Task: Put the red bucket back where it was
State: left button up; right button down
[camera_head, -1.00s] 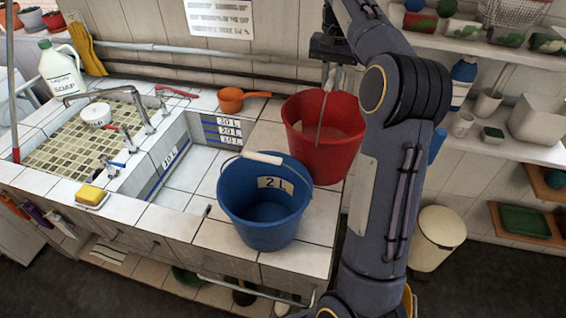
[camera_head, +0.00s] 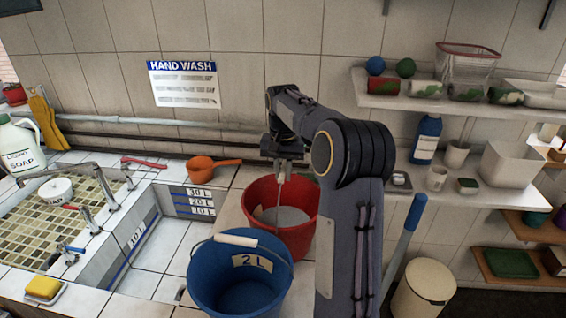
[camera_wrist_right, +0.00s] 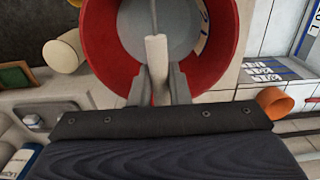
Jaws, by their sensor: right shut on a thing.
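The red bucket (camera_head: 303,236) stands upright behind the blue bucket, at the back right of the tiled counter in the head view. It also fills the top of the right wrist view (camera_wrist_right: 105,45). My right gripper (camera_head: 283,165) is above the bucket and shut on its pale handle grip (camera_wrist_right: 157,55), with the handle raised. Whether the bucket's base touches the counter is hidden by the blue bucket and my arm. My left gripper is not in view.
The blue 2 L bucket (camera_head: 217,283) stands in front of the red one. An orange dipper (camera_head: 202,172) lies to the left, beside the tiled basin (camera_head: 160,250). Shelves (camera_head: 450,180) with cups and containers are on the right. A wall is close behind.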

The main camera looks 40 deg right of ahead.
jog(key=shift+w, duration=0.1)
dwell(0.3)
jog(key=c, duration=1.7)
grip_release()
jog(key=shift+f, duration=0.25)
jog(key=o, duration=0.3)
jog(key=shift+a, duration=0.1)
jog(key=shift+o, duration=0.2)
jog(key=shift+r, duration=0.15)
